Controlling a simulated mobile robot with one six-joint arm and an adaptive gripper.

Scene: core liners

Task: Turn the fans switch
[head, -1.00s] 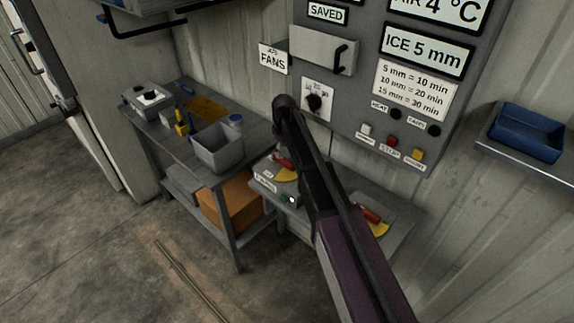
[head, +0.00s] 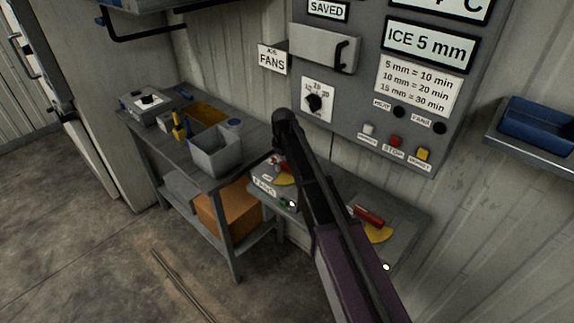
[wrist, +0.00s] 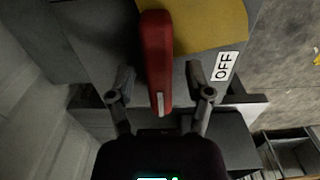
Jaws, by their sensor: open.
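The fans switch is a grey box with a FANS label (head: 264,187), a yellow plate and a red lever. It stands on the left of the low bench below the wall panel. In the head view my arm partly covers its lever. In the wrist view a red lever (wrist: 157,60) lies beside the yellow plate (wrist: 210,25) with an OFF label (wrist: 228,67). My gripper (wrist: 160,93) is open, one finger on each side of the lever's end, with gaps visible. Contact cannot be seen. The gripper is hidden behind my arm in the head view.
A second red lever (head: 368,216) on a yellow plate is right of my arm. The wall panel (head: 350,110) with a dial and buttons rises behind. A side table (head: 178,150) with a grey bin (head: 216,150) stands left. A blue tray (head: 537,128) is on the right shelf.

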